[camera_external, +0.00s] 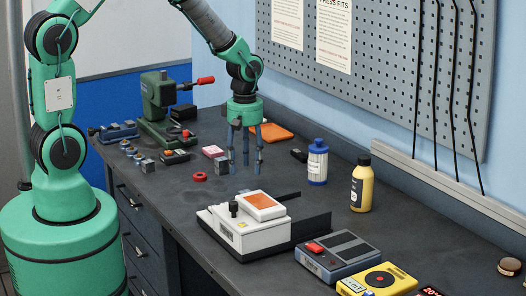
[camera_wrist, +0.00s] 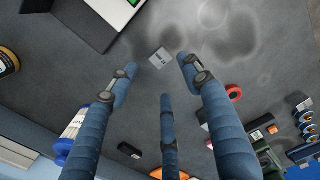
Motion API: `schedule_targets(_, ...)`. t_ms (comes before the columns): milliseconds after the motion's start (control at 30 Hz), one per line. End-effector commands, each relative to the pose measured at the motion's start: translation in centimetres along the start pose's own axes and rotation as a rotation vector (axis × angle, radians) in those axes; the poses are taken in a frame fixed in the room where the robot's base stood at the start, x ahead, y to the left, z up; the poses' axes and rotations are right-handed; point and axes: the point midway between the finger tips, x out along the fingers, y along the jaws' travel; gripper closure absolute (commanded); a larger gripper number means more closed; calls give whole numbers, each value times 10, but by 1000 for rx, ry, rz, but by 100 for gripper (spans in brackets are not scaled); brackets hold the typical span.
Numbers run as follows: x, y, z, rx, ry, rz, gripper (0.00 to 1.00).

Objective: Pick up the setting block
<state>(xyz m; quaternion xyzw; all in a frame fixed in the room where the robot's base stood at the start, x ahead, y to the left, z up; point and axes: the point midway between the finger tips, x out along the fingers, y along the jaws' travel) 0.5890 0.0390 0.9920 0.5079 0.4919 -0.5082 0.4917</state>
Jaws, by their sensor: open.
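A small pale grey square block with dark lettering (camera_wrist: 161,57), which looks like the setting block, lies on the dark bench top in the wrist view. It shows just beyond and between my fingertips. I cannot make it out in the external view. My three-fingered blue gripper (camera_external: 245,166) points straight down above the bench, behind the white device. In the wrist view my gripper (camera_wrist: 158,76) has its fingers spread apart with nothing between them. The fingertips are apart from the block.
A white device with an orange panel (camera_external: 245,225) stands in front of my gripper. A red ring (camera_external: 199,177) and pink block (camera_external: 213,151) lie to its left. A blue-capped bottle (camera_external: 317,163) and yellow bottle (camera_external: 361,185) stand right. An orange tray (camera_external: 272,133) lies behind.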

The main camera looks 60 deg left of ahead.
Motion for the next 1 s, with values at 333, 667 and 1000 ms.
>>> schedule_targets(333,28,0,0,0,0,0,51)
schedule_targets(667,29,0,0,0,0,0,51)
schedule_targets(1000,61,-2,-1,0,0,-2,51)
